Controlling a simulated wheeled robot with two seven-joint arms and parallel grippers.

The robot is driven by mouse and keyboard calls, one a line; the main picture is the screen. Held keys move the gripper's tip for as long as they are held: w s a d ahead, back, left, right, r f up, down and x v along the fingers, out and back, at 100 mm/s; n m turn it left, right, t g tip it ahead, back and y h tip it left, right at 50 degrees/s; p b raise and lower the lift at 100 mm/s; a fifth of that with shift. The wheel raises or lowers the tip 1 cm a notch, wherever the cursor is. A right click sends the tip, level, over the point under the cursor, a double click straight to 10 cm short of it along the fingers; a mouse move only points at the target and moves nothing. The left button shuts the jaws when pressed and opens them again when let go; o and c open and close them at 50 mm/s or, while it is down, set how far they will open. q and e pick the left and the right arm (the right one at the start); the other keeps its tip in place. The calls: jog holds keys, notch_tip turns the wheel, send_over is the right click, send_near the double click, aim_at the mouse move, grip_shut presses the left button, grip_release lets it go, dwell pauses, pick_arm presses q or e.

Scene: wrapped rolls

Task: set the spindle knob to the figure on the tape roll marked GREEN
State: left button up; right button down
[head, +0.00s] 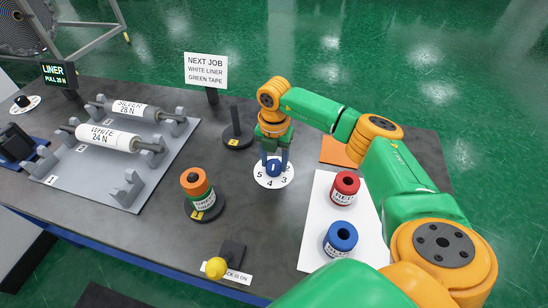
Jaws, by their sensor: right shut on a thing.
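My right gripper (273,160) points down over the dial, shut on the knob. The knob's pointer setting cannot be told. My left gripper is not in view.
Red (345,187) and blue (340,238) rolls stand on a white sheet at right, beside my arm. SILVER (130,109) and WHITE (107,138) rolls lie in a grey rack at left. A NEXT JOB sign (206,71) reads white liner, green tape. A yellow-knobbed lever (216,267) is in front.

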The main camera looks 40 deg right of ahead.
aim_at(274, 164)
jog(key=shift+f+m, duration=0.1)
jog(key=shift+m, duration=0.6)
jog(key=shift+c, duration=1.3)
grip_release()
notch_tip(274, 164, up, 6)
jog(key=shift+a+r+b, duration=0.1)
jog(key=shift+r+b, duration=0.05)
jog(key=shift+b, duration=0.45)
jog(key=shift+r, duration=0.45)
jog(key=shift+s+f, duration=0.1)
